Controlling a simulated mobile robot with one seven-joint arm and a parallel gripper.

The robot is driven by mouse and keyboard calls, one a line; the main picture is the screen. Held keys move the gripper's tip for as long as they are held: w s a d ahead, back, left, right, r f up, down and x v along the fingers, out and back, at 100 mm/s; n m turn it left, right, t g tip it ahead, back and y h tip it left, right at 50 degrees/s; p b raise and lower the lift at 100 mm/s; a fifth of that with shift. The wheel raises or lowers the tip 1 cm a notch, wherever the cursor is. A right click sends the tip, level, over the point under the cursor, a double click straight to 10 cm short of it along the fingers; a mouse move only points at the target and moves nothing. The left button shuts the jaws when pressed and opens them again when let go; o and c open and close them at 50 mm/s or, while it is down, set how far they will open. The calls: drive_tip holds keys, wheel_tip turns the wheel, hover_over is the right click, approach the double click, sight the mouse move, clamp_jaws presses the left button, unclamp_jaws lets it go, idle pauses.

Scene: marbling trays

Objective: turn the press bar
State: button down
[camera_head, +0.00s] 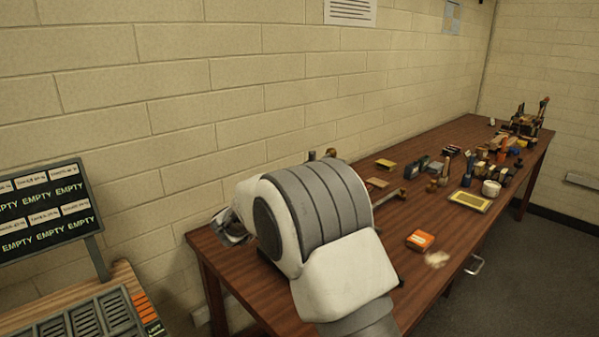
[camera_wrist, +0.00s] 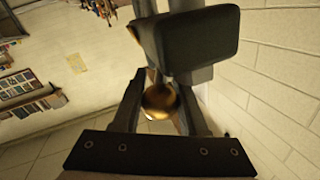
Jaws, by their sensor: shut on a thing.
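In the wrist view, my gripper (camera_wrist: 160,90) has its two dark fingers closed around a round brass knob (camera_wrist: 158,102), which looks like the end of the press bar. In the head view, my white and grey arm covers most of the press and the held end. A thin bar with a brass end (camera_head: 388,197) sticks out to the right from behind the arm, over the table; it seems to be the other end of the press bar. The fingertips cannot be made out in the head view.
The long wooden table (camera_head: 300,299) runs along the brick wall. An orange box (camera_head: 420,240), a yellow-framed tray (camera_head: 470,201) and several small tools lie on it to the right. A board reading EMPTY (camera_head: 45,212) stands left above a slotted rack (camera_head: 75,325).

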drive_tip(key=shift+w+a+r+m+g+h+p, duration=0.1)
drive_tip(key=shift+w+a+m+g+h+p, duration=0.15)
drive_tip(key=shift+a+g+h+p, duration=0.2)
idle(0.3)
drive_tip(key=shift+c, duration=2.3)
unclamp_jaws()
drive_tip(key=v, duration=1.7)
drive_tip(key=shift+a+f, duration=0.15)
drive_tip(key=shift+f, duration=0.05)
drive_tip(key=shift+s, duration=0.1)
